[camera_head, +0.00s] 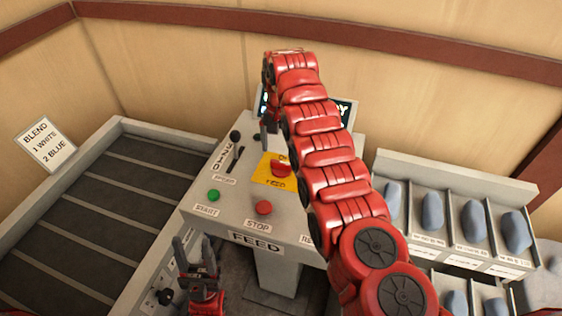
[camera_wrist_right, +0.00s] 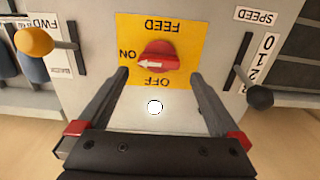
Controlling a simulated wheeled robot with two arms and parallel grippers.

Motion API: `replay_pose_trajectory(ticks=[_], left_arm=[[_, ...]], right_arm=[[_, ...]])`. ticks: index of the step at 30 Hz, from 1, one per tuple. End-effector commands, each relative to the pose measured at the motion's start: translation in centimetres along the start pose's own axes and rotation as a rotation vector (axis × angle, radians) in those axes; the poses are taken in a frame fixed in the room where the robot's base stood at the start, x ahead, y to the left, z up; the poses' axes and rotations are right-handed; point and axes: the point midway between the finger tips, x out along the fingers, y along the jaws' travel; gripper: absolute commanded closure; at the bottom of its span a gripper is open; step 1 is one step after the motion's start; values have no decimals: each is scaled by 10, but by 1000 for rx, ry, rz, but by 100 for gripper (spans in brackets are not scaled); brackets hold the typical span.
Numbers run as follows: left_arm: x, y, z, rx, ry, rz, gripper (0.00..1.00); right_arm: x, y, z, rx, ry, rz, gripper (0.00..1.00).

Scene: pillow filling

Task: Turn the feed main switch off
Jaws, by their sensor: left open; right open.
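The feed main switch is a red rotary knob (camera_wrist_right: 158,57) on a yellow plate (camera_wrist_right: 188,24), seen upside down in the right wrist view. Its white arrow points left, at the ON label; OFF is on the plate's lower edge in that view. In the head view the red knob (camera_head: 281,169) shows on the console top, partly beside my right arm. My right gripper (camera_wrist_right: 158,74) is open, its fingers spread to either side of the knob's near side, not closed on it. My left gripper (camera_head: 196,250) is open and empty, low in front of the console.
The console (camera_head: 232,198) also carries a green start button (camera_head: 214,195), a red stop button (camera_head: 263,207) and a black speed lever (camera_head: 235,137). A dark conveyor (camera_head: 75,215) lies left; bins (camera_head: 460,185) of blue-grey pillows stand right. My right arm hides part of the screen (camera_head: 345,112).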

Motion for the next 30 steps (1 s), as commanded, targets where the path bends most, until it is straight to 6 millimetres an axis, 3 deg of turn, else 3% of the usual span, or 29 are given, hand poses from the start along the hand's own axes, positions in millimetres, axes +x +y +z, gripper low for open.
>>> replay_pose_trajectory(ticks=[3, 9, 20, 30], left_arm=[[18, -1, -3, 0, 0, 0, 50], [27, -1, -4, 0, 0, 0, 50], [27, -1, -4, 0, 0, 0, 50], [27, -1, -4, 0, 0, 0, 50]], right_arm=[[22, 2, 1, 1, -3, 5, 0], [51, 1, 0, 1, -2, 3, 0], [61, 1, -1, 1, 2, 0, 2], [60, 1, -1, 1, 2, 0, 63]])
